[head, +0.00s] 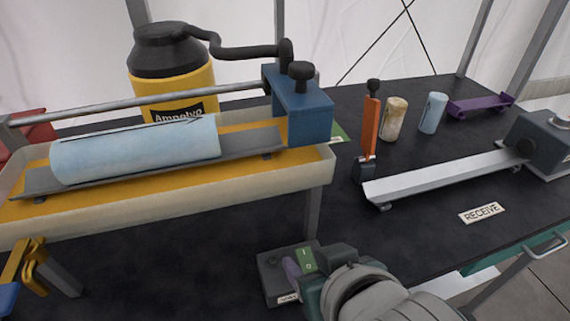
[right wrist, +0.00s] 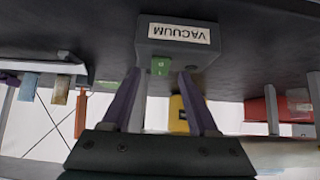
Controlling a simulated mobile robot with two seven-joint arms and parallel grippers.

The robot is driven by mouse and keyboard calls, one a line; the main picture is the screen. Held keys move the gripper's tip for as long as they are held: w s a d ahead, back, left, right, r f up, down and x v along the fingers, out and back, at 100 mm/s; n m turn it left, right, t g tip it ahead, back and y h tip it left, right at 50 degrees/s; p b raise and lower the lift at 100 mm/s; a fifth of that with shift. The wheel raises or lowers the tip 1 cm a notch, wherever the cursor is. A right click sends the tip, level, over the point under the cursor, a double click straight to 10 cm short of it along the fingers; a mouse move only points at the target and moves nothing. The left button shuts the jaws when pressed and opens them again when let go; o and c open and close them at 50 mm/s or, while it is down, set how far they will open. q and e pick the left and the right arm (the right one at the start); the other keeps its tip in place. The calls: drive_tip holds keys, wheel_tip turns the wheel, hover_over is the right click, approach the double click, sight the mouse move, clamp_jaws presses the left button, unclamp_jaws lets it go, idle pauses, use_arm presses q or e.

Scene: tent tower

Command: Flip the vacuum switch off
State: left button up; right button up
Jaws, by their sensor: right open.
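The vacuum switch box (head: 272,262) is a dark grey box on the black table at the lower middle of the head view. Its green rocker (head: 307,260) bears I and O marks; which way it is tilted I cannot tell. In the right wrist view the box (right wrist: 203,54) appears upside down with a VACUUM label, and the green rocker (right wrist: 161,66) shows between the fingertips. My right gripper (head: 293,268) is at the box, open and empty; its purple fingers (right wrist: 160,73) stand apart on either side of the rocker. Contact is unclear. My left gripper is not in view.
A white rail (head: 445,176), an orange-handled tool (head: 370,126) and two small cylinders are at right. Bare table lies left of the box.

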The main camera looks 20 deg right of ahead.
drive_tip(key=p+v, duration=0.1)
drive_tip(key=v, duration=0.7)
drive_tip(key=shift+s+r+p, duration=0.25)
drive_tip(key=shift+s+p, duration=0.05)
drive_tip(key=shift+p, duration=0.1)
drive_tip(key=s+d+r+n+g, duration=0.2)
drive_tip(key=s+d+r+g, duration=0.3)
drive_tip(key=s+d, duration=0.35)
wheel_tip(320, 180, up, 35)
drive_tip(key=p, duration=3.5)
drive_tip(key=shift+s+a, duration=0.35)
drive_tip(key=shift+s, duration=0.05)
